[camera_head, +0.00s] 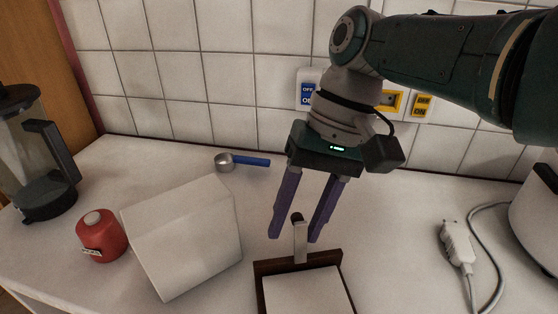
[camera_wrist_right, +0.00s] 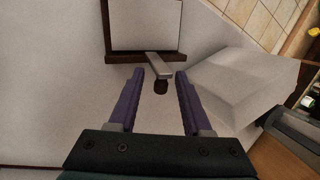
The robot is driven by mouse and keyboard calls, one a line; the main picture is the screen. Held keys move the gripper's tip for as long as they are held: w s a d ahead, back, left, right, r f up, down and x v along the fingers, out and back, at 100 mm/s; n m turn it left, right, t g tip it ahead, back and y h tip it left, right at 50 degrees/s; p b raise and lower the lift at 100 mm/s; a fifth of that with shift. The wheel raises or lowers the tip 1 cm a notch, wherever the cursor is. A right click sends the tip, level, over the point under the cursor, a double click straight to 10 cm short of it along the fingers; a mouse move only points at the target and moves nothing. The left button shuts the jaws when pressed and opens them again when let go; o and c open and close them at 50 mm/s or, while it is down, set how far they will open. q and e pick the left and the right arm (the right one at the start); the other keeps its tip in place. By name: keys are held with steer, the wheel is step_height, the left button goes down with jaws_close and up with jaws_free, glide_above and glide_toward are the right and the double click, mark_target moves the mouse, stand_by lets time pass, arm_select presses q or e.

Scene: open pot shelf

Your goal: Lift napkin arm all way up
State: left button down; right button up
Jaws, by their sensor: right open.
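The napkin holder (camera_head: 264,289) is a dark wooden tray with white napkins (camera_head: 307,292) in it, at the bottom of the head view. Its napkin arm (camera_head: 300,243) is a pale bar with a dark round knob (camera_head: 297,217) at its end. In the right wrist view the arm (camera_wrist_right: 159,67) reaches out from the holder toward me, knob (camera_wrist_right: 160,87) foremost. My right gripper (camera_head: 294,238) is open, with its purple fingers on either side of the knob end. I see no clear contact. The right gripper (camera_wrist_right: 160,77) also shows in the wrist view. My left gripper is not in view.
A white box (camera_head: 185,240) stands left of the holder, with a red timer-like object (camera_head: 101,237) beside it. A blue-handled scoop (camera_head: 243,161) lies near the tiled wall. A glass jug (camera_head: 32,155) stands far left. A white plug with cable (camera_head: 457,243) lies at right.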

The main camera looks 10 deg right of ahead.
steer(key=p+v, duration=0.3)
steer(key=v, duration=0.7)
